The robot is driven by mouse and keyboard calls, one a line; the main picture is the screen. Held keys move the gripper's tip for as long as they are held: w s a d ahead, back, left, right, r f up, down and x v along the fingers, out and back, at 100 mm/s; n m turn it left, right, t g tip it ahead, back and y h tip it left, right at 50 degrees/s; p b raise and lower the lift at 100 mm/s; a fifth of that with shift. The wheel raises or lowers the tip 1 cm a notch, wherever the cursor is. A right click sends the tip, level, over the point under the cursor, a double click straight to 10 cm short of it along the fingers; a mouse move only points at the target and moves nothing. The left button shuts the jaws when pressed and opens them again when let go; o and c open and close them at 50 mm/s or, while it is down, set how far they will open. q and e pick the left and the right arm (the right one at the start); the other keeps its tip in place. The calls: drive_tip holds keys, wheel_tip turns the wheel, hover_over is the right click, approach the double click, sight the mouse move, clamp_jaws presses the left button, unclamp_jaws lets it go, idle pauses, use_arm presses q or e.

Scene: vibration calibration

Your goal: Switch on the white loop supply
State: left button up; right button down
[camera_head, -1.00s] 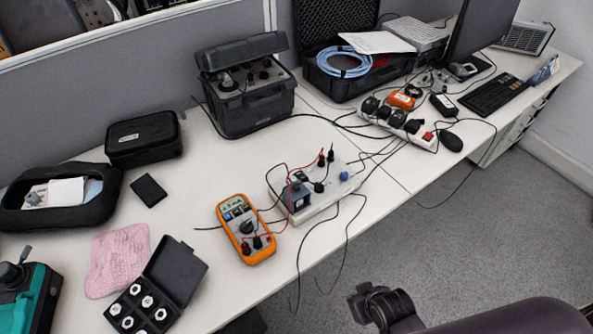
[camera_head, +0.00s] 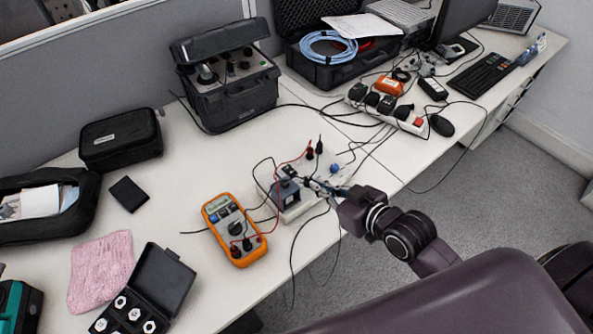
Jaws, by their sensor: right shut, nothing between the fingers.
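The white loop supply (camera_head: 297,212) is a low white box near the table's front edge, in the middle of the head view. It has a blue knob (camera_head: 334,168), dark plugs with red and black leads, and a dark block (camera_head: 285,192) at its left end. My right gripper (camera_head: 316,186) is over the front right part of the supply, close to the dark block, its fingers shut and empty. The gripper hides part of the supply's top, and I cannot tell whether it touches it. I cannot make out the switch. My left gripper is not in view.
An orange multimeter (camera_head: 234,229) lies left of the supply, joined by leads. A power strip (camera_head: 385,110) with several plugs is behind right. A black instrument case (camera_head: 228,95) stands at the back. Loose cables cross the table and hang over its front edge.

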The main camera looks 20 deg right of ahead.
drive_tip(key=shift+w+d+r+t+y, duration=0.15)
drive_tip(key=shift+w+r+t, duration=0.1)
drive_tip(key=shift+w+r, duration=0.3)
drive_tip(key=shift+w+d+r+t+y, duration=0.15)
drive_tip(key=shift+w+r+t, duration=0.15)
drive_tip(key=shift+r, duration=0.35)
drive_tip(key=shift+w+f, duration=0.1)
drive_tip(key=shift+w, duration=0.05)
hover_over(297, 179)
wheel_tip(297, 179, down, 3)
drive_tip(key=shift+f+p, duration=0.1)
drive_tip(key=shift+p, duration=0.3)
wheel_tip(297, 179, down, 3)
drive_tip(key=shift+w+f, duration=0.15)
drive_tip(key=shift+f, duration=0.5)
